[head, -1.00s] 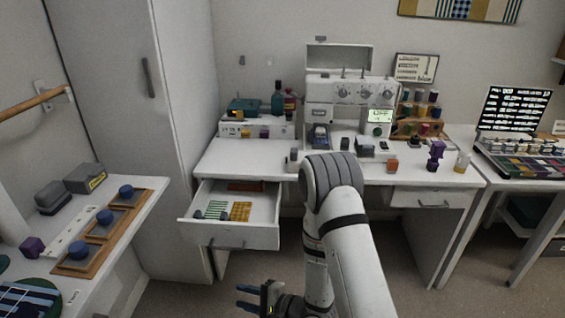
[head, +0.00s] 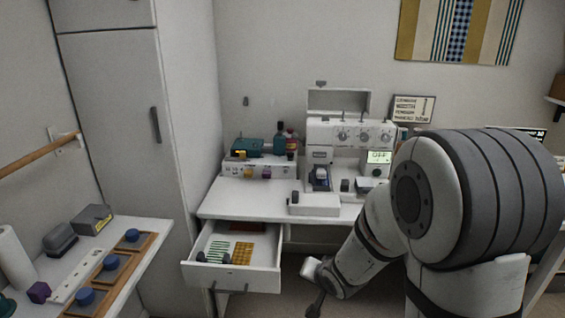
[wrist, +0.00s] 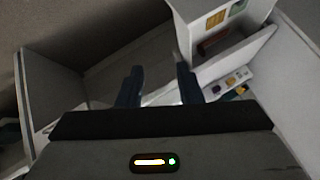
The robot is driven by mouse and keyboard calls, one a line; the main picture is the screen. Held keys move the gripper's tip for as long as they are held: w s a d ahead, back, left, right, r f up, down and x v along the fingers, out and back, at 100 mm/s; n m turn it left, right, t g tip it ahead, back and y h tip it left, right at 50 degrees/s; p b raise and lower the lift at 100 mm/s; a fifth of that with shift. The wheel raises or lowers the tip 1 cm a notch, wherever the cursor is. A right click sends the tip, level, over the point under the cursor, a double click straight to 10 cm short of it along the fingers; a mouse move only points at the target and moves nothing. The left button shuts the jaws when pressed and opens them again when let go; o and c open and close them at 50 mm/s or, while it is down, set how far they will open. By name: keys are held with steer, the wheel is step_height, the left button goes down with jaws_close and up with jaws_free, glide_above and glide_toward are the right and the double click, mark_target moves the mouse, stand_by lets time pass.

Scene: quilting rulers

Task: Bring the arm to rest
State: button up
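My arm fills the lower right of the head view, its large grey-banded joint close to the camera and a thinner link reaching left and down beside the open drawer. In the wrist view the two dark blue fingers of my gripper (wrist: 158,76) are apart, with nothing between them. In the head view the fingers cannot be made out; only a pale wrist part and a dark piece show near the bottom edge.
An open drawer (head: 232,278) with striped and yellow pieces sticks out from the white sewing table (head: 237,203), left of my arm. The sewing machine (head: 349,132) stands on that table. A side counter (head: 133,275) with blue-knobbed rulers is at left, by a tall cabinet (head: 186,165).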

steer(key=s+d+r+n+g+h+p, duration=0.25)
steer(key=s+d+r, duration=0.45)
steer(key=s+r, duration=0.45)
steer(key=s+r+n+g+p, duration=0.2)
steer(key=s+r+g, duration=0.1)
steer(key=s+r, duration=0.4)
steer(key=s, duration=0.2)
steer(key=shift+s+r+p, duration=0.2)
steer(key=shift+s+p, duration=0.15)
steer(key=shift+p, duration=0.05)
